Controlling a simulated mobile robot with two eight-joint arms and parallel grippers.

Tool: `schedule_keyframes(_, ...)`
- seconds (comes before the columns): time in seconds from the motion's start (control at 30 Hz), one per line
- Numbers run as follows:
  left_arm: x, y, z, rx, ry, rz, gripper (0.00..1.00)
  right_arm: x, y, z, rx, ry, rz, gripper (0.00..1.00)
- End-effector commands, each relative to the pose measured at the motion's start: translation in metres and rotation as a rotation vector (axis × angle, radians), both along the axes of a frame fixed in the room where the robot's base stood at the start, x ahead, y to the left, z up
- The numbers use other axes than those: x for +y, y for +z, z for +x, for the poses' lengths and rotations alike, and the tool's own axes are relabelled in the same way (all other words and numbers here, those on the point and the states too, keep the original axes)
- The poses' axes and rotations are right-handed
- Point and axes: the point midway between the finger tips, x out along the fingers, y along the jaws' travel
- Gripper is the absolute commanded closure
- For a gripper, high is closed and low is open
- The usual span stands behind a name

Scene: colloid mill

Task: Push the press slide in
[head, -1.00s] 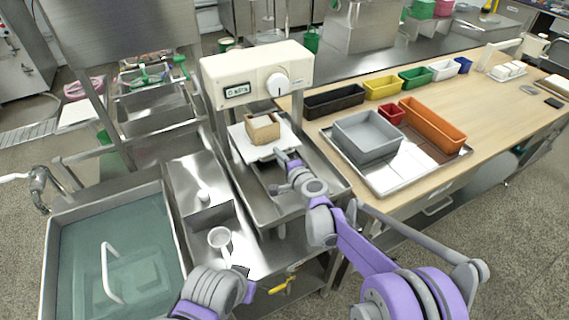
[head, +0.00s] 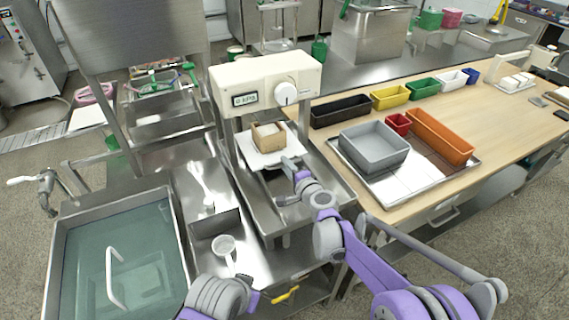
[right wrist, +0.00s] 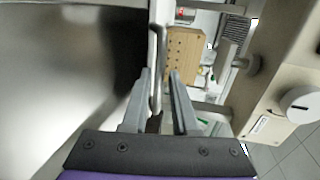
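The press (head: 265,82) is a cream housing with a dial and small display on steel posts. Under its head is the press slide, a white plate (head: 252,158) carrying a small wooden box (head: 268,134). The box shows its holed side in the right wrist view (right wrist: 182,55). My right gripper (head: 290,165) is at the slide's front right edge. In the right wrist view, its fingers (right wrist: 160,75) stand apart on either side of a thin metal bar; contact is unclear. My left gripper (head: 240,278) is low in the head view, near a white ladle's handle; its fingers are unclear.
A water-filled sink (head: 125,255) is at left. The white ladle (head: 224,244) is at the front of the steel counter. At right, a metal tray (head: 405,190) holds grey, red and orange bins on the wooden table. Coloured bins line the table's back.

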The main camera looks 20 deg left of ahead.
Motion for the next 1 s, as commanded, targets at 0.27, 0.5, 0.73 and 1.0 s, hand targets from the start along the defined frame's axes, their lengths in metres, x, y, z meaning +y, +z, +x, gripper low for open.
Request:
schedule_keyframes(0.27,0.0,-0.001,0.0,0.0,0.0,0.0,1.0,-0.041,0.012,-0.04,0.0,-0.002,-0.001,0.73)
schedule_keyframes(0.5,0.0,-0.001,0.0,0.0,0.0,0.0,1.0,-0.06,0.018,-0.059,0.0,-0.002,0.0,0.73)
schedule_keyframes(0.73,0.0,-0.001,0.0,0.0,0.0,0.0,1.0,-0.062,0.018,-0.061,0.0,-0.001,0.0,0.73)
schedule_keyframes(1.0,0.0,-0.001,0.0,0.0,0.0,0.0,1.0,-0.062,0.018,-0.061,0.0,-0.001,0.0,0.73)
